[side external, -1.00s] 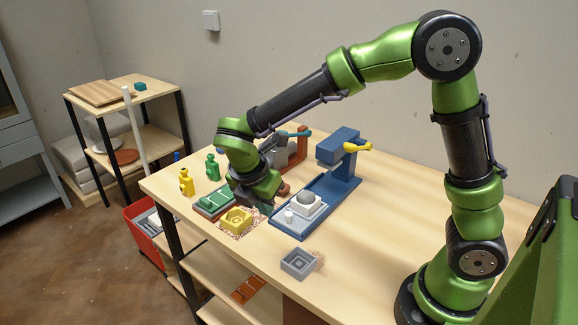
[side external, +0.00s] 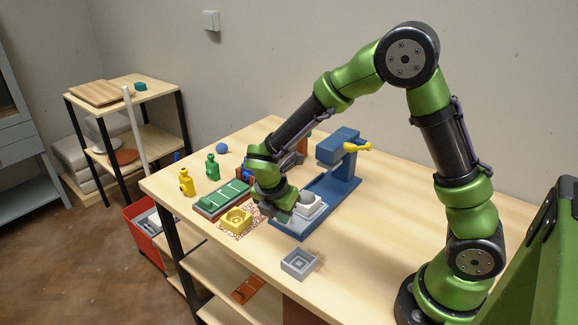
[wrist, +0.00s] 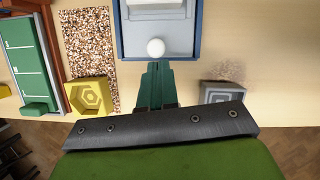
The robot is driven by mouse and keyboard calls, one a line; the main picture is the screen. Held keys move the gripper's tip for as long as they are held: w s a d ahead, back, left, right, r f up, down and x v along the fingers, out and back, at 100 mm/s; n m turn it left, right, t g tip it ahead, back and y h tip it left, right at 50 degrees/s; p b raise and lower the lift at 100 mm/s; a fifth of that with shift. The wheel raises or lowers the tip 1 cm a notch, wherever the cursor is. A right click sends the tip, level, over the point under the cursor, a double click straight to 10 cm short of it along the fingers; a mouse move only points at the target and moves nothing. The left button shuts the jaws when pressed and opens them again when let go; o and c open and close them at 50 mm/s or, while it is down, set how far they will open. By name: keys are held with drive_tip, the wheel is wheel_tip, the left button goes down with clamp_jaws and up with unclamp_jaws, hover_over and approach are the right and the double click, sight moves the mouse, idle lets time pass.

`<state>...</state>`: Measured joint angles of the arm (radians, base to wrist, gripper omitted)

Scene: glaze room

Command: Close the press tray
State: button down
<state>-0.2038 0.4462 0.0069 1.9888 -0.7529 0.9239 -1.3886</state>
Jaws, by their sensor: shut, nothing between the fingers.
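The blue press (side external: 340,150) stands on the table with its yellow handle (side external: 357,146) at the top. Its white tray (side external: 316,211) sits out on the blue base, in front of the press column, with a grey lump (side external: 305,197) on it. The tray's round white knob (wrist: 156,48) shows in the wrist view; my gripper hides it in the side view. My gripper (wrist: 156,65) is shut and empty, its fingertips at the front end of the base, just short of the knob. Whether they touch anything is unclear. The gripper also shows in the side view (side external: 274,213).
A yellow mould (side external: 236,221) on a speckled patch and a green-topped board (side external: 222,199) lie left of the press. A grey mould (side external: 299,264) sits near the front edge. Yellow (side external: 187,182) and green (side external: 212,166) bottles stand farther left. The table right of the press is clear.

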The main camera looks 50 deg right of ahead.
sight(312, 196)
drive_tip(key=d, duration=1.1)
drive_tip(key=shift+d, duration=0.35)
